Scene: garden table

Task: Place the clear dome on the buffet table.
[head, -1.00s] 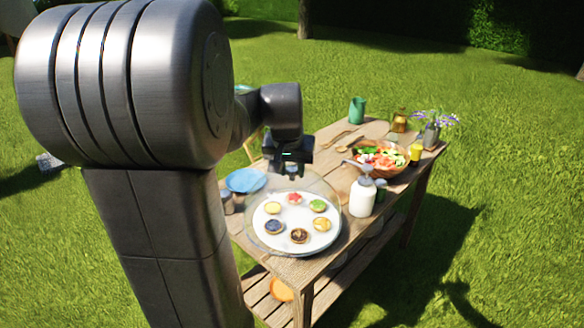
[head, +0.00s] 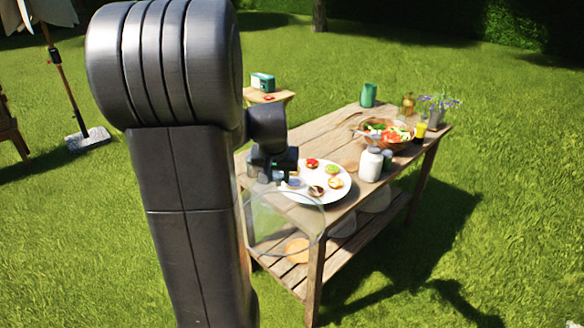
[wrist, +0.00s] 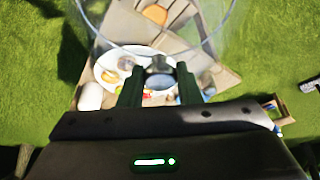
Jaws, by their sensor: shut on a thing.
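The clear dome (head: 285,230) hangs from my gripper (head: 277,178), beside the near left end of the wooden buffet table (head: 335,119). Its open rim shows in front of the table leg and the lower shelf, off the tabletop. In the wrist view my gripper (wrist: 160,88) is shut on the dome's knob, and the transparent dome (wrist: 225,25) fills the upper part. The white plate (head: 323,179) of small tarts lies uncovered on the tabletop. Part of the plate's left side is behind my gripper and the dome.
A white bottle (head: 370,165) stands right of the plate. Farther back are a salad bowl (head: 362,134), a yellow glass (head: 420,131), a green cup (head: 368,95) and a flower pot (head: 436,117). An orange round thing (head: 298,250) lies on the lower shelf (head: 345,262).

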